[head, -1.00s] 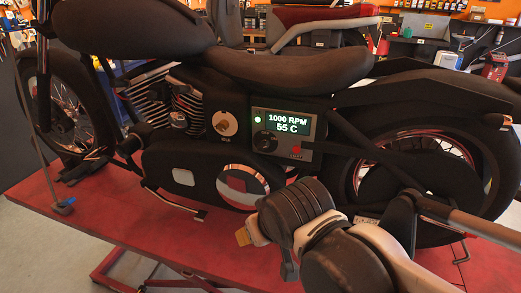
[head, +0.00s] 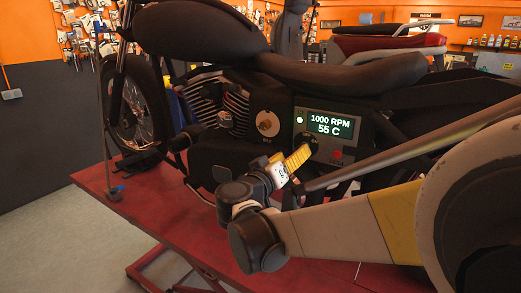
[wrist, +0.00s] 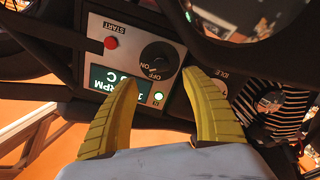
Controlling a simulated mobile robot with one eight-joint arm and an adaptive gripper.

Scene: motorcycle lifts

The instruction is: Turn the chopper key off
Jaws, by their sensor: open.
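The black chopper (head: 330,72) stands on a red lift. Its grey control panel (head: 345,127) has a lit screen (head: 330,123) reading 1000 RPM and 55 C, with a green light on. The round black key switch (wrist: 159,57) shows in the wrist view with ON and OFF labels beside it. I cannot tell for certain which label it points to. My gripper (wrist: 160,79) is open, its two yellow fingers apart and empty, with the switch beyond and between the tips. In the head view my gripper (head: 301,156) partly covers the switch.
A red START button (wrist: 111,43) sits beside the switch. A brass idle knob (head: 265,126) is on a pale disc left of the panel. The engine cylinders (head: 222,105) are further left. The red lift deck (head: 130,196) lies below.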

